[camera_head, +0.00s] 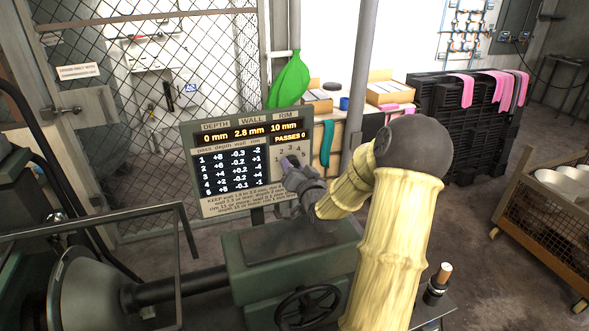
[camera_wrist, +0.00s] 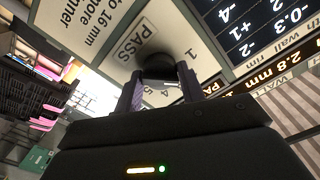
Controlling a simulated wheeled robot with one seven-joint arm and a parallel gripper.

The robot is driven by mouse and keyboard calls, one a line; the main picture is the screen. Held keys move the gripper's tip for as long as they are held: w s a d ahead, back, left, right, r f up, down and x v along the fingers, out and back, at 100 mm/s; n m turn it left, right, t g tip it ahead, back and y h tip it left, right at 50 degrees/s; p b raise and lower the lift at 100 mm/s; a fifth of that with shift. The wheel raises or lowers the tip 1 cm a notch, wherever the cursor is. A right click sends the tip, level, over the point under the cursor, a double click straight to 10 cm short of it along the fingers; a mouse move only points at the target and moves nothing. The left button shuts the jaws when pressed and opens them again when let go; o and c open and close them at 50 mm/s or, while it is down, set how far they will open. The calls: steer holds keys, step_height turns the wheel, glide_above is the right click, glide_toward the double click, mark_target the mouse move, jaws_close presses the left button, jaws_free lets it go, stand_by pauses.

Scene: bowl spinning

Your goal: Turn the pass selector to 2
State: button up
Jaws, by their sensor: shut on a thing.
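The pass selector is a dark round knob (camera_wrist: 158,66) on the control panel (camera_head: 222,160), with numbers printed around it and the word PASS beside it in the wrist view. My gripper (camera_head: 291,163) reaches the panel's lower right and hides most of the knob in the head view. In the wrist view my gripper (camera_wrist: 158,80) has its two purple-grey fingers on either side of the knob, shut on it. The panel display reads PASSES 0 (camera_head: 290,138). I cannot tell which number the knob points to.
Below the panel are a green machine body (camera_head: 265,262) and a handwheel (camera_head: 307,306). A dark metal cone (camera_head: 88,296) stands at lower left. A grey post (camera_head: 362,70) rises behind my arm. A wire-mesh bin (camera_head: 560,205) is at right, with bare floor before it.

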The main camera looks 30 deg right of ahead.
steer(key=shift+m, duration=0.5)
steer(key=o, duration=1)
steer(key=shift+c, duration=0.2)
steer(key=shift+s, duration=0.1)
steer(key=b+v, duration=1.2)
steer(key=v, duration=0.5)
steer(key=shift+s, duration=0.15)
